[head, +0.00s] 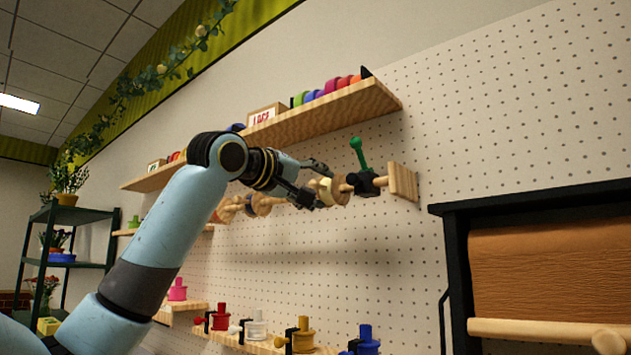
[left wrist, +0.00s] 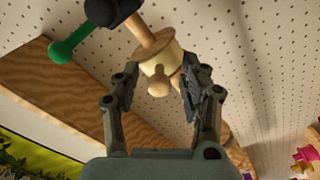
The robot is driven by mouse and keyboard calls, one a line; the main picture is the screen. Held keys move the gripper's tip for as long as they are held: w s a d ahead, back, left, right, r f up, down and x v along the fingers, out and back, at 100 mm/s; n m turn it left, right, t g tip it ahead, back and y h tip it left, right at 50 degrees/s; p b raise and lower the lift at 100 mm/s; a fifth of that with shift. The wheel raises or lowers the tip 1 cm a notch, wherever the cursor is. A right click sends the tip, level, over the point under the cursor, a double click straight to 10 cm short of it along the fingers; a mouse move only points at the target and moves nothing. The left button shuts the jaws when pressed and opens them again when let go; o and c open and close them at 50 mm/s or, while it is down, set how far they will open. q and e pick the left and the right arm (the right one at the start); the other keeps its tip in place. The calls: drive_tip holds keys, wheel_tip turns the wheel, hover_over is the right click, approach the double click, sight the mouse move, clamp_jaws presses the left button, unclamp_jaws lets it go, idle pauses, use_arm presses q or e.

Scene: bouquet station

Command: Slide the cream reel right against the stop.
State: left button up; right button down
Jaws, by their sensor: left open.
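The cream reel (head: 333,191) sits on a horizontal wooden rod near its right end. In the left wrist view the reel (left wrist: 160,52) has a round wooden knob facing the camera. The black stop (head: 366,183) with a green handle (head: 357,152) is on the rod to the right of the reel. A short bare stretch of rod (left wrist: 147,33) shows between reel and stop (left wrist: 108,10). My left gripper (head: 317,184) is open, its fingers on either side of the reel; I cannot tell whether they touch it. My right gripper is not in view.
A wooden end block (head: 403,182) closes the rod on the right. Other wooden reels (head: 259,203) are farther left. A shelf (head: 330,112) with coloured rolls runs above; lower shelves (head: 262,345) hold coloured reels. A black-framed paper roll (head: 550,270) is at right.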

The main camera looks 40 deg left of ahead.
use_arm(q)
clamp_jaws()
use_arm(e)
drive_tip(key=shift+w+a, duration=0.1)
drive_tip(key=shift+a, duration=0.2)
